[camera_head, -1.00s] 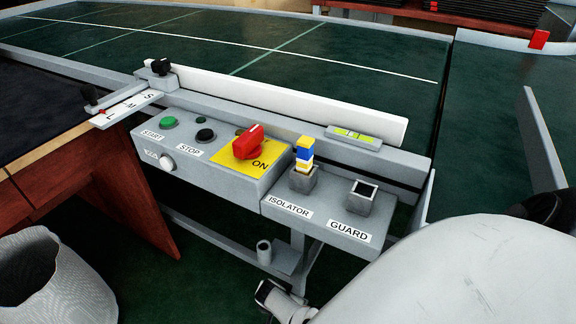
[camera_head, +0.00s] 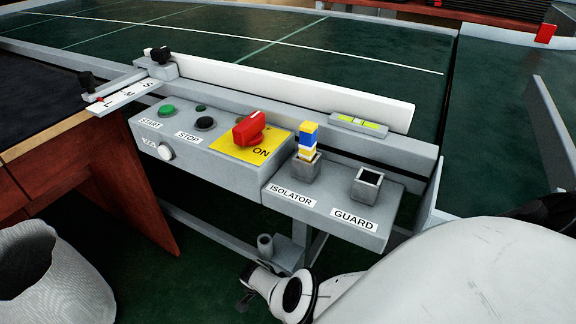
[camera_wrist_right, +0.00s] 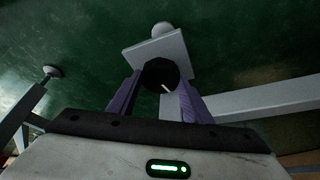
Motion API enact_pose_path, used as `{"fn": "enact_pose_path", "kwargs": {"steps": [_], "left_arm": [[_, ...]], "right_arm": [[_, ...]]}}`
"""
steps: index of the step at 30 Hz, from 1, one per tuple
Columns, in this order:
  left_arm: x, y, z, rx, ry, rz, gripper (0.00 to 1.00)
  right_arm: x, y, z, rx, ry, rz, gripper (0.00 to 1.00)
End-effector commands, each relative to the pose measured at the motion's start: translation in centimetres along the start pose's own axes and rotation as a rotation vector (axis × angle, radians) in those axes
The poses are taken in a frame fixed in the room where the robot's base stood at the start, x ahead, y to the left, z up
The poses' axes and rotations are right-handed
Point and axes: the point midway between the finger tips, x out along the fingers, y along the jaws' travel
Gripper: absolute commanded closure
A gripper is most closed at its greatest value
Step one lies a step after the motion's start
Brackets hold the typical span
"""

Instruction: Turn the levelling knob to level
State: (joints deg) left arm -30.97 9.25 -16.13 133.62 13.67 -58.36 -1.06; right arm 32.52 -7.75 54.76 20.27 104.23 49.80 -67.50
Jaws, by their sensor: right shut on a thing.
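The levelling knob (camera_wrist_right: 160,75) is a round black knob with a white line, in front of a square grey plate (camera_wrist_right: 155,52) in the right wrist view. My right gripper (camera_wrist_right: 158,88) is shut on it, one purple finger on each side. In the head view my right wrist (camera_head: 290,294) is low beside the conveyor's leg, and the knob cannot be made out there. A spirit level with a yellow-green vial (camera_head: 358,124) sits on the conveyor's side rail; the bubble's exact place is too small to tell. My left gripper is not in view.
A grey control box (camera_head: 215,172) with a red switch (camera_head: 249,128) and buttons hangs above my right wrist. Beside it are isolator (camera_head: 306,170) and guard (camera_head: 367,186) sockets; a blue, white and yellow piece stands in the isolator one. A white leg (camera_wrist_right: 255,102) runs right of my fingers.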

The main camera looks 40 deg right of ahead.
Motion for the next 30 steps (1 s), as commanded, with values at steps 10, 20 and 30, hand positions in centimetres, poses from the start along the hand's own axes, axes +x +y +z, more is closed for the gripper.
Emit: {"fn": "enact_pose_path", "kwargs": {"steps": [10,20,30], "left_arm": [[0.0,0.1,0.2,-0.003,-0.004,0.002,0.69],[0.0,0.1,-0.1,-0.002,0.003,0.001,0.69],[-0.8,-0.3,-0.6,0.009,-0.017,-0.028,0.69]], "right_arm": [[0.0,0.0,0.2,0.005,-0.005,0.0,0.77],[0.0,0.0,0.1,0.005,-0.003,0.001,0.36],[-2.4,-0.1,-0.1,0.005,-0.004,0.0,0.36]]}}
